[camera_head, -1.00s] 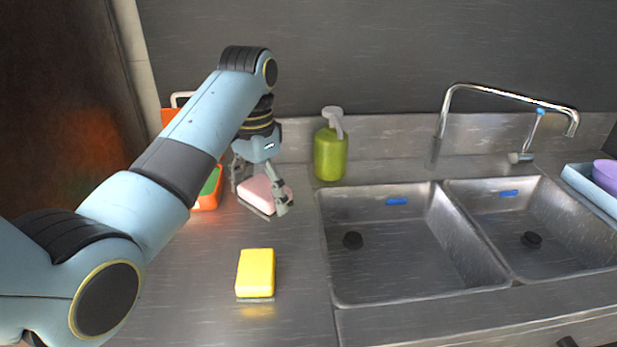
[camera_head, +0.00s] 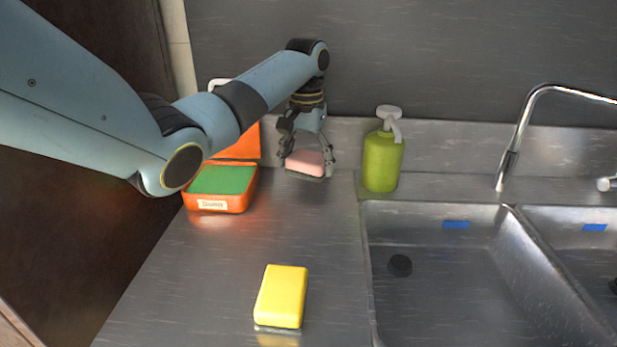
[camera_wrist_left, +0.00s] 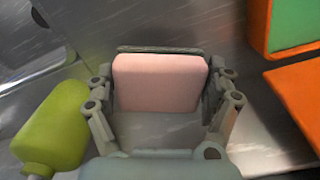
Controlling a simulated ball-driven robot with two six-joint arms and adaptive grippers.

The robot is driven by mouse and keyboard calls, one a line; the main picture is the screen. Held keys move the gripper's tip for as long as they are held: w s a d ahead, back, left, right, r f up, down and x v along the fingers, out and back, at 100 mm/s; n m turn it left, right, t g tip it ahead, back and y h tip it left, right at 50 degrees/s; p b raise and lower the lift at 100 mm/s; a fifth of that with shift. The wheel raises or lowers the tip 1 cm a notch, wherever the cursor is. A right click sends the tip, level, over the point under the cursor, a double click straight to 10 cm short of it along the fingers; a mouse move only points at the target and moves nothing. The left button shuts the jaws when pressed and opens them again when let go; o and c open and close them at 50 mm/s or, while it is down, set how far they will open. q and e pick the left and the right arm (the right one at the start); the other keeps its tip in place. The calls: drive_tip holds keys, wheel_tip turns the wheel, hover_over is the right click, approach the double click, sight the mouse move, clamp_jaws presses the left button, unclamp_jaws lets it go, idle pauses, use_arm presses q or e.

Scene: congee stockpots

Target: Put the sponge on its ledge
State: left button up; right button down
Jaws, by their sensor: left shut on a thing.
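A pink sponge (camera_head: 305,161) with a dark underside is between the fingers of my left gripper (camera_head: 304,166), at the back of the counter near the backsplash. In the left wrist view the pink sponge (camera_wrist_left: 160,84) sits with a finger on each side, and the gripper is shut on it. I cannot tell whether its underside touches the steel. A yellow sponge (camera_head: 281,295) with a dark base lies on the front of the counter, apart from the gripper. My right gripper is not in view.
A green soap bottle (camera_head: 382,162) stands close to the right of the gripper. An orange tray (camera_head: 215,202) with a green pad (camera_head: 222,180) lies to its left. A steel sink (camera_head: 470,280) with a tap (camera_head: 516,140) is on the right. The middle of the counter is clear.

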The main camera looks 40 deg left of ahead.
sight(306, 176)
use_arm(q)
drive_tip(key=shift+s+f, duration=0.1)
drive_tip(key=shift+f, duration=1.8)
drive_tip(key=o, duration=0.7)
drive_tip(key=shift+o, duration=0.2)
wheel_tip(306, 176, up, 12)
drive_tip(key=shift+r, duration=0.1)
